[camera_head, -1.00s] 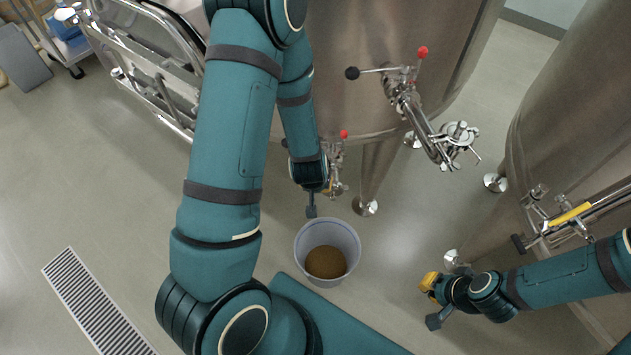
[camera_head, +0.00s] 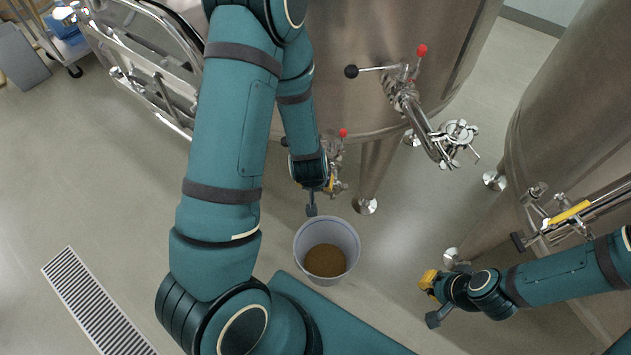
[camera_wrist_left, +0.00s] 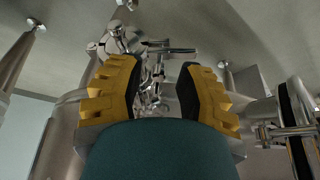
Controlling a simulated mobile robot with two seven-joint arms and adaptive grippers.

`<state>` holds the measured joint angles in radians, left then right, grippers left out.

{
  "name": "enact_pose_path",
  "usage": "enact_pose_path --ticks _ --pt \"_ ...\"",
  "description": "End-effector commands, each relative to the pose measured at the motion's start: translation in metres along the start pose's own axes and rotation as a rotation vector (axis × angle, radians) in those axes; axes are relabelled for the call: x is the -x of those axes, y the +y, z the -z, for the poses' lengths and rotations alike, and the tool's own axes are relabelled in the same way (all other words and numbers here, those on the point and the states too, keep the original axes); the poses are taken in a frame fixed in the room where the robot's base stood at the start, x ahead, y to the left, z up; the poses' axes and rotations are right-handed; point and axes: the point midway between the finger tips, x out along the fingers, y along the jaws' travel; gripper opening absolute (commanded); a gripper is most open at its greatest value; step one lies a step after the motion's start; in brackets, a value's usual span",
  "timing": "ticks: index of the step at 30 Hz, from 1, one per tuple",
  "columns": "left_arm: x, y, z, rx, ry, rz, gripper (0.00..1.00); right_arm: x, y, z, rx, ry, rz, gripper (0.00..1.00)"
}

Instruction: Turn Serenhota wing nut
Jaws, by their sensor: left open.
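In the head view a steel outlet fitting with a red-knobbed lever (camera_head: 337,150) sits low on the middle vat. My left gripper, mostly hidden behind its own wrist, is beside this fitting. In the left wrist view my left gripper (camera_wrist_left: 158,68) is open, with its two yellow, black-padded fingers apart. Steel pipe fittings (camera_wrist_left: 155,82) show between and beyond the fingers. I cannot tell which small part there is the wing nut, or whether a finger touches it. My right gripper (camera_head: 430,283) shows as a yellow end at the lower right, away from the vats' fittings; its opening is unclear.
A pale bucket (camera_head: 348,235) with brown contents stands on the floor below the left wrist. A larger valve assembly (camera_head: 430,130) juts from the middle vat (camera_head: 380,60). Another vat (camera_head: 575,130) stands at right. A floor drain (camera_head: 97,305) is at left.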

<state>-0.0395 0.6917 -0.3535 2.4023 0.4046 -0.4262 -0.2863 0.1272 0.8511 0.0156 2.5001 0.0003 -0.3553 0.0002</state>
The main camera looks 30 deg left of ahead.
Motion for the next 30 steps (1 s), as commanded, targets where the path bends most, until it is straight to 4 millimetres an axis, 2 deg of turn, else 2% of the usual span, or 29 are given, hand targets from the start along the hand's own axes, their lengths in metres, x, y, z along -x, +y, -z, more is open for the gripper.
enact_pose_path --ticks 9,15,30 --pt "0.047 0.001 0.001 0.000 0.003 -0.004 0.36 0.000 0.000 0.000 0.000 0.000 0.000 0.00" --pt "0.065 0.001 0.000 0.000 0.001 -0.001 0.36 0.000 0.000 0.000 0.000 0.000 0.000 0.00" --pt "0.070 0.000 0.000 0.001 0.000 0.000 0.36 0.000 0.000 0.000 0.000 0.000 0.000 0.00"
